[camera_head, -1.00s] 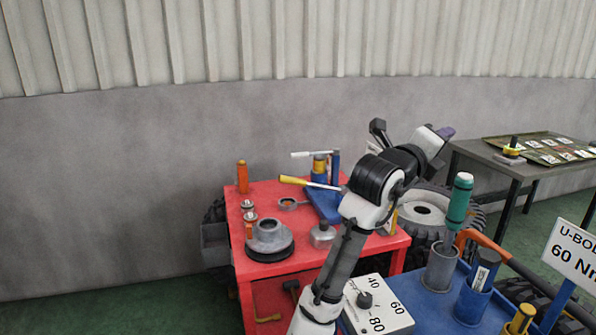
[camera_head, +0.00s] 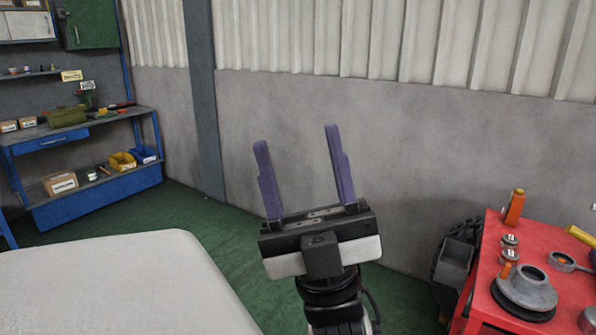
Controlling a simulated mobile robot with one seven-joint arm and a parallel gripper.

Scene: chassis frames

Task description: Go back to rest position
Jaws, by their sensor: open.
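My gripper (camera_head: 304,172) is in the lower middle of the head view. Its two purple fingers point up and stand wide apart, with nothing between them. It is held in the air in front of the grey wall and green floor, to the left of the red table (camera_head: 573,292). It touches nothing that I can see. Most of my arm below the wrist is out of the picture.
The red table at the right carries a grey hub part (camera_head: 526,290), an orange bottle-like item (camera_head: 514,207) and small metal parts. A blue workbench (camera_head: 98,190) with boxes and bins stands far left. A pale flat surface (camera_head: 120,290) fills the lower left. Green floor lies between.

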